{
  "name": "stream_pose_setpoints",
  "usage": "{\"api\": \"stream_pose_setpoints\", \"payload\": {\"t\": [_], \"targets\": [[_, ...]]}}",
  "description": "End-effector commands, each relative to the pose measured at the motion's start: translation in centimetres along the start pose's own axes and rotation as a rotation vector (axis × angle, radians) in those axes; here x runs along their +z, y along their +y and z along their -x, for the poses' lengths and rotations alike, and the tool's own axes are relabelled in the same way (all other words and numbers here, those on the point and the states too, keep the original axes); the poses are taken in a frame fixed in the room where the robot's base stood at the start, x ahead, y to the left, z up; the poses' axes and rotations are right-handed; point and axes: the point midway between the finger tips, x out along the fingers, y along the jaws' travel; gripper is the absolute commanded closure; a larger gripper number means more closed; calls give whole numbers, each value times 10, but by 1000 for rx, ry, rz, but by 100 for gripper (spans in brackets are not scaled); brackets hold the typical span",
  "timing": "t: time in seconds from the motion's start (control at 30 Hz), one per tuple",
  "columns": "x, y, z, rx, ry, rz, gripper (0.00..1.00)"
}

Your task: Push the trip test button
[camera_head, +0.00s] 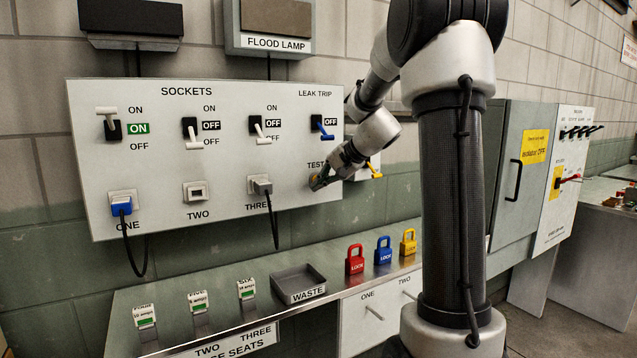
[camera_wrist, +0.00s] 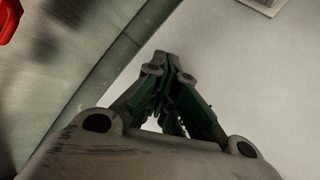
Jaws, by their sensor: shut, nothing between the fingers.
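The leak trip section is at the right of the grey sockets panel (camera_head: 160,205). It has a blue-handled switch (camera_head: 325,133) with a sign reading OFF beside it. Below it is a partly covered TEST label (camera_head: 314,165). My gripper (camera_head: 317,183) is just under this label, with its fingertips at or very close to the panel face. The trip test button itself is hidden behind the gripper, so contact cannot be told. In the wrist view my gripper (camera_wrist: 167,60) is shut, with its fingertips together and nothing between them, against the pale panel (camera_wrist: 260,90).
Below the panel, a bench carries a dark waste tray (camera_head: 298,271) and red (camera_head: 355,262), blue (camera_head: 383,252) and yellow (camera_head: 408,244) locks. A plug cord (camera_head: 273,220) hangs left of my gripper. A grey cabinet (camera_head: 520,150) stands to the right.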

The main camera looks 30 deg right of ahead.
Motion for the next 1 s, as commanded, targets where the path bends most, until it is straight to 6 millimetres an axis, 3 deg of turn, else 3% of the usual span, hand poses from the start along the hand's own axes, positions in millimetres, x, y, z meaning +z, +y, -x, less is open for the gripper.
{"api": "stream_pose_setpoints", "payload": {"t": [0.67, 1.0], "targets": [[9, 9, 13, 0, 0, 0, 100], [24, 24, 34, 0, 1, -1, 100]]}}
